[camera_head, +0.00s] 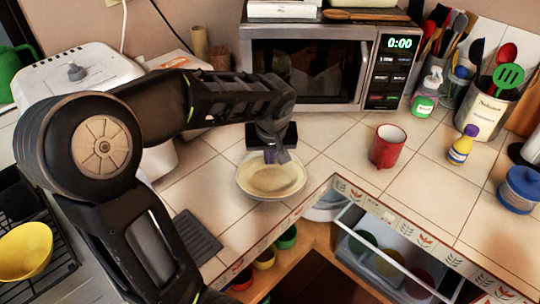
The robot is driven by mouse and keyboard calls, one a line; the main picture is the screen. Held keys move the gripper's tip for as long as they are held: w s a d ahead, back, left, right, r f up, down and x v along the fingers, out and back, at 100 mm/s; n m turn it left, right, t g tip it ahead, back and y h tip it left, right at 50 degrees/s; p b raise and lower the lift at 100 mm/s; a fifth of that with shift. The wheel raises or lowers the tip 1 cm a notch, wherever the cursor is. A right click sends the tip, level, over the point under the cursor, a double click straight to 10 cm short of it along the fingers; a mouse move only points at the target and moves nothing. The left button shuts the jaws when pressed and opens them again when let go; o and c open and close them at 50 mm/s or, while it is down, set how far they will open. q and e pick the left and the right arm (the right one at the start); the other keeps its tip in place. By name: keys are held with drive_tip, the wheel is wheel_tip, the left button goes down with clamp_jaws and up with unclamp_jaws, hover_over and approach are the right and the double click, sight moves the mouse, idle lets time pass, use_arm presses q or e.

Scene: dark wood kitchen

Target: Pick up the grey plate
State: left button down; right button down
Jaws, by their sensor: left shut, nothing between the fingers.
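The plate (272,182) lies on the tiled counter near the inner corner, below the microwave. It looks pale cream-grey with a lighter rim. My left gripper (277,157) comes in from the left and points down over the plate's far part. Its fingers are shut with nothing between them. Whether the fingertips touch the plate I cannot tell. The gripper hides a little of the far rim. My right gripper is not in view.
A microwave (310,70) stands behind the plate. A red mug (387,147), a purple-topped bottle (462,146) and a blue jar (522,188) stand to the right. A yellow bowl (26,250) is at lower left. An open drawer (395,254) lies below the counter edge.

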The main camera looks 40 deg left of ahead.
sight(271, 173)
use_arm(q)
drive_tip(key=v, duration=0.7)
drive_tip(key=shift+r, duration=0.4)
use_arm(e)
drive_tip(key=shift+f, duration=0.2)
use_arm(q)
drive_tip(key=shift+d, duration=0.1)
